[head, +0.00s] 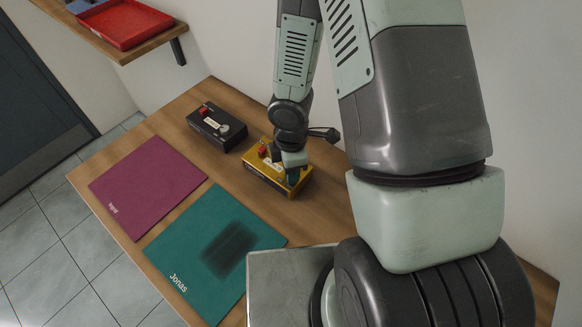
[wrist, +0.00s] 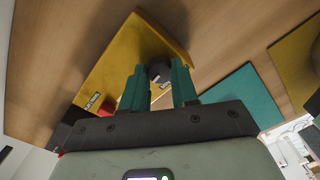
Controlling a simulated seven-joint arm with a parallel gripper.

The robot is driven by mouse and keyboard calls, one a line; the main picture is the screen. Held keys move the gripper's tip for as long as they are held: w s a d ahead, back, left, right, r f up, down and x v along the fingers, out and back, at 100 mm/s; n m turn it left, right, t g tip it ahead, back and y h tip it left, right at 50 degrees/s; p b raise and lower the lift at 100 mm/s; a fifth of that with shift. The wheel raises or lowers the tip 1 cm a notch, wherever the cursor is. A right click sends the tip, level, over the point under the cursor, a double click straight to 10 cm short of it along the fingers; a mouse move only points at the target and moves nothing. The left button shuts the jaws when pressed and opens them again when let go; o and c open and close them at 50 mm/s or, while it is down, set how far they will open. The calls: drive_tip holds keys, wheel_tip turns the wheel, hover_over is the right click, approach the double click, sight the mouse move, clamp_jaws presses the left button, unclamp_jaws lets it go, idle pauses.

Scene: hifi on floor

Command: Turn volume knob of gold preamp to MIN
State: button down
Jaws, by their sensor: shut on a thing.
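The gold preamp (head: 262,178) sits on the wooden table, with a red part (head: 262,149) on its top left. My gripper (head: 293,176) reaches down onto its right part and hides the knob in the head view. In the wrist view the gold preamp (wrist: 140,45) lies beyond my green fingers. The dark round volume knob (wrist: 159,72) sits between the fingertips of my gripper (wrist: 159,80), which is shut on it.
A black preamp (head: 216,128) with a red part and a silver knob stands behind and left of the gold one. A purple mat (head: 148,186) and a teal mat (head: 190,247) marked Jonas lie in front. A shelf with a red tray (head: 125,22) hangs at upper left.

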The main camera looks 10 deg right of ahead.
drive_tip(key=shift+n, duration=1.6)
drive_tip(key=c, duration=0.9)
unclamp_jaws()
drive_tip(key=shift+o, duration=0.2)
drive_tip(key=shift+r, duration=0.1)
wheel_tip(320, 180, up, 11)
drive_tip(key=shift+f, duration=0.2)
